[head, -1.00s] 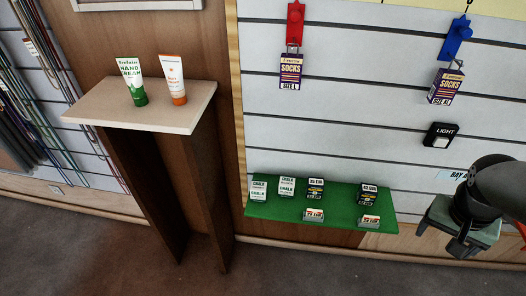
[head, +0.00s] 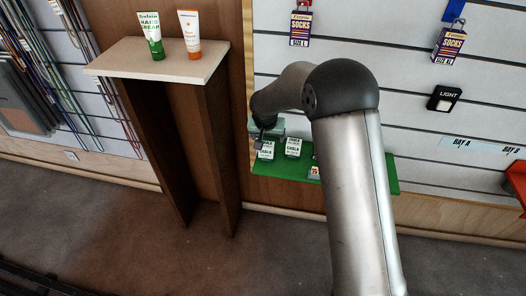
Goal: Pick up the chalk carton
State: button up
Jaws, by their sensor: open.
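Two white and green chalk cartons stand side by side at the left end of the green shelf (head: 380,178) in the head view. The left chalk carton (head: 266,152) is partly covered at its top by my gripper (head: 260,142). The right chalk carton (head: 293,148) stands a little to its right and shows mostly clear. My gripper is open, at the upper left of the left carton. Its fingers are small and partly hidden, so I cannot tell whether they touch the carton.
A pale side shelf (head: 120,62) holds a green-white tube (head: 151,38) and an orange-white tube (head: 190,36). Sock packs (head: 448,42) hang above.

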aim_at(267, 144)
jog(key=x, duration=0.5)
jog(key=shift+w+f, duration=0.15)
jog(key=shift+f, duration=0.2)
jog(key=x, duration=0.3)
jog(key=p+x, duration=0.1)
jog(key=x, duration=0.1)
jog(key=shift+w+a, duration=0.25)
jog(key=shift+a, duration=0.15)
jog(key=c, duration=1.1)
jog(key=shift+r, duration=0.1)
